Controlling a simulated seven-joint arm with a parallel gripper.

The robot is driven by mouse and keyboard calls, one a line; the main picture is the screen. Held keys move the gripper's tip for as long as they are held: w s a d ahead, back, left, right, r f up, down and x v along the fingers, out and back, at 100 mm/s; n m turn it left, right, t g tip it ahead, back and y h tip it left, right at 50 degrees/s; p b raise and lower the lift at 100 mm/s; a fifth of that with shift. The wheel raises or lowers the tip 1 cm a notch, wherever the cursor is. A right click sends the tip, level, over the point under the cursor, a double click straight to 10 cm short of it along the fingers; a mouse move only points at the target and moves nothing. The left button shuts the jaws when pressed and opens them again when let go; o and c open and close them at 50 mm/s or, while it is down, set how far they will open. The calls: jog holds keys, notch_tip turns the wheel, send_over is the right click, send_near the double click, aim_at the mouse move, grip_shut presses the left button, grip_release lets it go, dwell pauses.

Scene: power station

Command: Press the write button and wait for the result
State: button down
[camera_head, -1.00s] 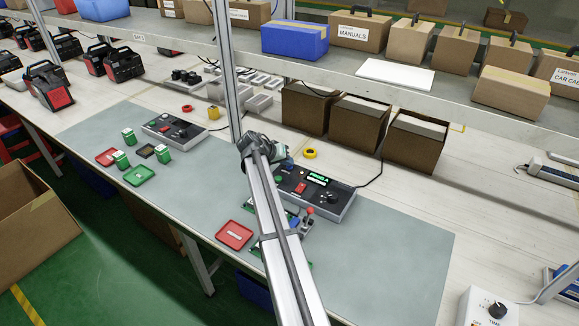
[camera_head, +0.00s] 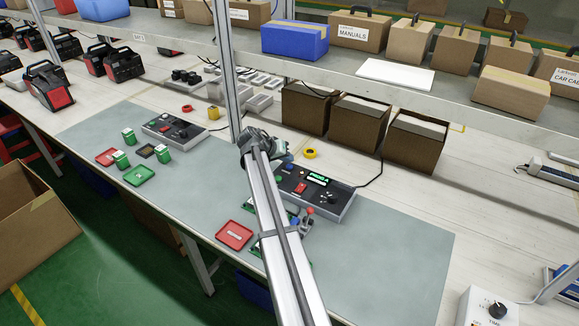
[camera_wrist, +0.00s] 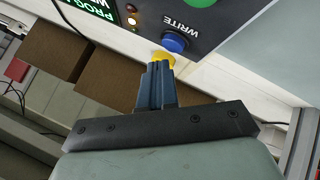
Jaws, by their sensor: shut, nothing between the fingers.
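The programmer box (camera_head: 335,207) stands on the grey mat with a lit green display (camera_head: 319,179). In the wrist view its panel (camera_wrist: 225,22) fills the top, with the printed word WRITE beside a blue button (camera_wrist: 173,42). A green button (camera_wrist: 201,2) is partly cut off at the top edge. My gripper (camera_wrist: 158,66) is shut and empty, its fingertips just short of the blue button in the picture. I see a gap but cannot judge its depth. In the head view, my arm hides most of the gripper and part of the box.
A yellow tape roll (camera_head: 310,153) lies behind the box and shows past my fingertips in the wrist view. A red tray (camera_head: 234,235) and a small lever fixture (camera_head: 307,217) are in front. Open brown boxes (camera_head: 357,125) stand behind. The mat's right side is clear.

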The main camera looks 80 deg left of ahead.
aim_at(287, 167)
jog(key=shift+r, duration=0.1)
jog(key=shift+r, duration=2.35)
